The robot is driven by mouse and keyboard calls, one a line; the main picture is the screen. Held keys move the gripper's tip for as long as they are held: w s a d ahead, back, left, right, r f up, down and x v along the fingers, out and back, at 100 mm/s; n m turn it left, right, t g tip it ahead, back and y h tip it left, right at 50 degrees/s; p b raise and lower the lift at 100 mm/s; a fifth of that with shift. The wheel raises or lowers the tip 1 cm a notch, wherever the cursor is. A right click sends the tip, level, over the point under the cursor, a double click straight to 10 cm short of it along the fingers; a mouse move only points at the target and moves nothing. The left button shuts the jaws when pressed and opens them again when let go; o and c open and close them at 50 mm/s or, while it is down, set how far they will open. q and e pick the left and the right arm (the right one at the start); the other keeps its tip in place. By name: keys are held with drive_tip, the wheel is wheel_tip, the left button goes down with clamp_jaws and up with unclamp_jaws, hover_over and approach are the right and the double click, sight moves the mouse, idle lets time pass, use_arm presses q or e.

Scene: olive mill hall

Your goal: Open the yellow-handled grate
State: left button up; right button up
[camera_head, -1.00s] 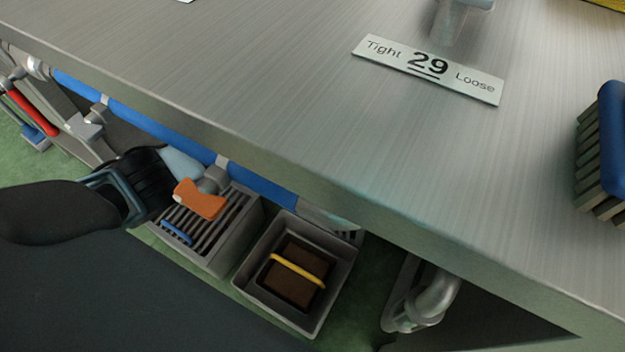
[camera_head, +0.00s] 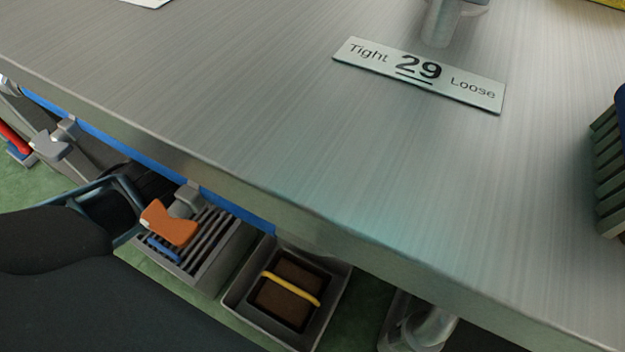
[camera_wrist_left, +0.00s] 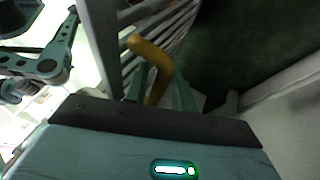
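In the left wrist view, a yellow handle (camera_wrist_left: 154,64) with a bend runs between the two teal fingers of my left gripper (camera_wrist_left: 160,92), beside the pale slats of a grate (camera_wrist_left: 180,28). The fingers stand on either side of the handle; I cannot tell whether they press on it. In the head view, my left arm comes in from the left beneath the counter edge, and its fingertips are hidden. A yellow bar (camera_head: 291,289) also shows across a brown block in a grey box (camera_head: 319,331) under the counter. My right gripper is in neither view.

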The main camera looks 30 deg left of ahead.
use_arm(q)
drive_tip(key=shift+o, duration=0.8)
drive_tip(key=shift+w+r, duration=0.15)
drive_tip(key=shift+r, duration=0.15)
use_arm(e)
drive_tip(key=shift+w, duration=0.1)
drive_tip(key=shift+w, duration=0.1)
